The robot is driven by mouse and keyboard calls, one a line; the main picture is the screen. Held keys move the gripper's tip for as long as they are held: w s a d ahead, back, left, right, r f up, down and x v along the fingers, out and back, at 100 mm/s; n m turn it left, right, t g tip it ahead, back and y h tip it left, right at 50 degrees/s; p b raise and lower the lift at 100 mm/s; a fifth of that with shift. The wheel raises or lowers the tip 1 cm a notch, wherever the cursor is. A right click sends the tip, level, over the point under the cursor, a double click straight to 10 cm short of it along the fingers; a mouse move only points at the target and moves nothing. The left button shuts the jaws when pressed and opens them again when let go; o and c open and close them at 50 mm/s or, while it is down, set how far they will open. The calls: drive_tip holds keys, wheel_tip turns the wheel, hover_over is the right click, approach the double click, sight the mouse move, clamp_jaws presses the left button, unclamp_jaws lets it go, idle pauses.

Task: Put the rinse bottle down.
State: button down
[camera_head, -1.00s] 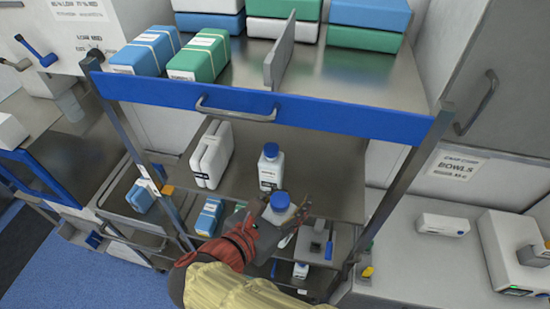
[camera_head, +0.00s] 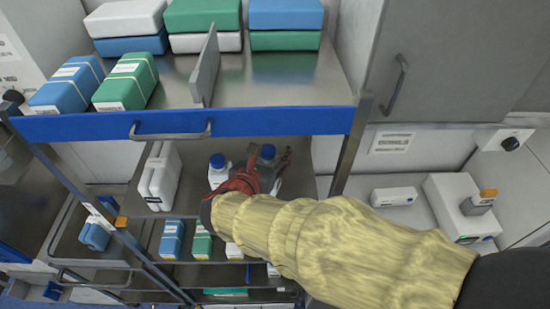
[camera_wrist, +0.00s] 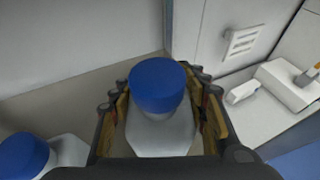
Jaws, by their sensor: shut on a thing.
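The rinse bottle (camera_wrist: 160,130) is white with a blue cap and sits upright between the fingers of my gripper (camera_wrist: 162,112) in the wrist view. My gripper is shut on it. In the head view my gripper (camera_head: 270,172) is over the middle shelf (camera_head: 325,155) of the cart, and only the bottle's blue cap (camera_head: 267,152) shows clearly. A second white bottle with a blue cap (camera_head: 217,170) stands on that shelf, left of my gripper; it also shows at the lower left of the wrist view (camera_wrist: 65,152). Whether the held bottle's base touches the shelf is hidden.
A white pack (camera_head: 160,177) stands at the shelf's left. The top shelf's blue front edge (camera_head: 180,122) and handle (camera_head: 170,132) lie above my gripper. Cart posts flank the shelf, the right one (camera_head: 350,145) near my gripper. Smaller packs (camera_head: 172,238) fill the lower shelf.

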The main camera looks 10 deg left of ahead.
drive_tip(key=shift+w+d+f, duration=0.1)
drive_tip(key=shift+w+f, duration=0.1)
drive_tip(key=shift+f, duration=0.65)
drive_tip(key=shift+w+f, duration=0.2)
drive_tip(key=shift+f, duration=0.65)
drive_tip(key=shift+f, duration=0.15)
drive_tip(key=c, duration=1)
unclamp_jaws()
drive_tip(key=v, duration=1.2)
